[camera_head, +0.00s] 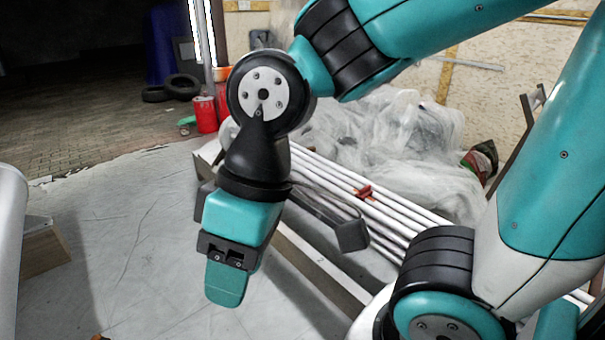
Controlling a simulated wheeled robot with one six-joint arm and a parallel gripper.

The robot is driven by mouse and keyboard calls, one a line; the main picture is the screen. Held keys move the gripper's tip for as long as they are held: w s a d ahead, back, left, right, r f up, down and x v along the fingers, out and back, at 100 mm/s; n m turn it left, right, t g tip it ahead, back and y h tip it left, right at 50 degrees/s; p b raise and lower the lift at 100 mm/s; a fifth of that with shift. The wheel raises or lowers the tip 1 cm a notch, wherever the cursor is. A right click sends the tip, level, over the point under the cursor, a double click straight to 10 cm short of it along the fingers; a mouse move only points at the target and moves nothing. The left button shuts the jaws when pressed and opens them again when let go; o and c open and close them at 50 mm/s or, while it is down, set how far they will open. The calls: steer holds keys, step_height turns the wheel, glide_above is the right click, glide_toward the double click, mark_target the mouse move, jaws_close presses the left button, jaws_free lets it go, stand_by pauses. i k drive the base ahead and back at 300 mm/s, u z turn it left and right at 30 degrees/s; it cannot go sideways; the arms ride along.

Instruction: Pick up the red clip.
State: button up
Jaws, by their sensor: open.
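The red clip (364,192) is small and lies on a row of white pipes (405,217) right of the picture's middle. My gripper (227,284) points down left of the clip, well apart from it in the picture. It is open and holds nothing that I can see. One teal finger shows from the side; the other is hidden behind it. The clip is in plain view, with no part of my arm in front of it.
Crumpled clear plastic sheeting (395,130) is heaped behind the pipes. Red canisters (205,114) and black tyres (181,86) stand at the back left. A wooden box (42,250) is at the left. The sheeted floor (120,230) between is mostly clear.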

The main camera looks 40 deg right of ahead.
mark_target(364, 192)
steer(key=i, duration=2.75)
steer(key=z, duration=2.7)
steer(key=i, duration=0.5)
steer(key=z, duration=0.05)
